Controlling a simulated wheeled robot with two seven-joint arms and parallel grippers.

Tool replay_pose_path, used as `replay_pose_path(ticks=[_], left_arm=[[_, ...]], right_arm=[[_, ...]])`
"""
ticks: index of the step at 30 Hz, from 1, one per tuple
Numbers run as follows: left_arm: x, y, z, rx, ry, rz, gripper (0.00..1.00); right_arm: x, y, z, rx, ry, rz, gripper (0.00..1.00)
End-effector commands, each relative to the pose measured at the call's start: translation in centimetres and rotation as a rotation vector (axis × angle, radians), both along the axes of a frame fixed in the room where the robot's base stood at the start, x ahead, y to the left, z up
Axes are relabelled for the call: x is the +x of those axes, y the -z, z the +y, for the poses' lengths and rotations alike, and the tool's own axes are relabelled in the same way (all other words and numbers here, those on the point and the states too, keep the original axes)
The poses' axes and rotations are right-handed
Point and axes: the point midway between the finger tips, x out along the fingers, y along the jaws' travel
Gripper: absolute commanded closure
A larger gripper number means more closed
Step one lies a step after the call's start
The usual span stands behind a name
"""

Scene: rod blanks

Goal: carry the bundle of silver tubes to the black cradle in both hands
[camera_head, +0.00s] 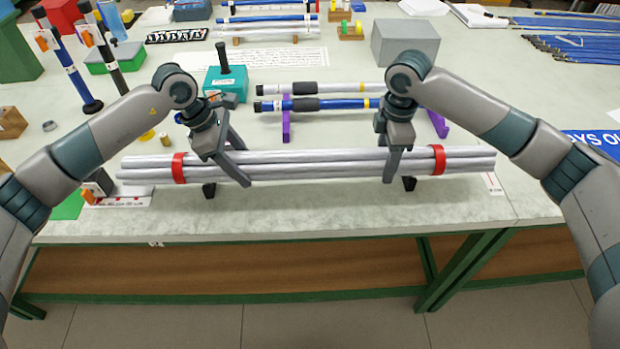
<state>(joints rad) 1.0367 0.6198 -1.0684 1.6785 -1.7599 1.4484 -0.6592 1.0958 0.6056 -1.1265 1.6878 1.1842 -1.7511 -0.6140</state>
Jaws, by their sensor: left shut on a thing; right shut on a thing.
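The bundle of silver tubes (310,165) lies level across the front of the table, with a red band (179,168) near its left end and another (438,160) near its right end. My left gripper (236,166) is shut on the bundle left of its middle. My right gripper (393,164) is shut on it right of its middle. The black cradle shows only as two small black parts, a left one (208,190) and a right one (409,184), just under the bundle. I cannot tell whether the tubes touch it.
Behind the bundle, a purple stand (286,122) holds a silver rod (325,88) and a blue rod (340,104). A teal block (226,82) with a black handle and a grey box (404,42) stand further back. The table's front edge is close in front of the bundle.

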Motion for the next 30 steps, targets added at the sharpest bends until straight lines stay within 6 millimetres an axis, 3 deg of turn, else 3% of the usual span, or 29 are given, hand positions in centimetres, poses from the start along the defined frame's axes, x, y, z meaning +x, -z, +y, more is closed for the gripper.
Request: replay_pose_path(ticks=[7, 8, 10, 22, 30], left_arm=[[0.1, 1.4, 0.1, 0.002, -0.002, 0.0, 0.86], [0.0, 1.2, 0.2, 0.003, -0.002, 0.0, 0.42], [0.0, 1.1, 0.1, 0.002, -0.002, 0.001, 0.28], [0.0, 0.8, 0.2, 0.001, 0.0, -0.001, 0.28], [0.0, -1.8, 1.2, 0.001, -0.001, -0.003, 0.28]], right_arm=[[0.0, 1.4, -0.1, -0.002, 0.002, -0.001, 0.86], [0.0, 1.2, -0.1, -0.003, 0.002, 0.0, 0.42], [0.0, 1.1, -0.1, -0.002, 0.002, 0.0, 0.28], [0.0, 1.1, 0.0, 0.0, 0.0, 0.0, 0.28], [0.0, 1.1, 0.0, 0.0, 0.0, 0.0, 0.28]])
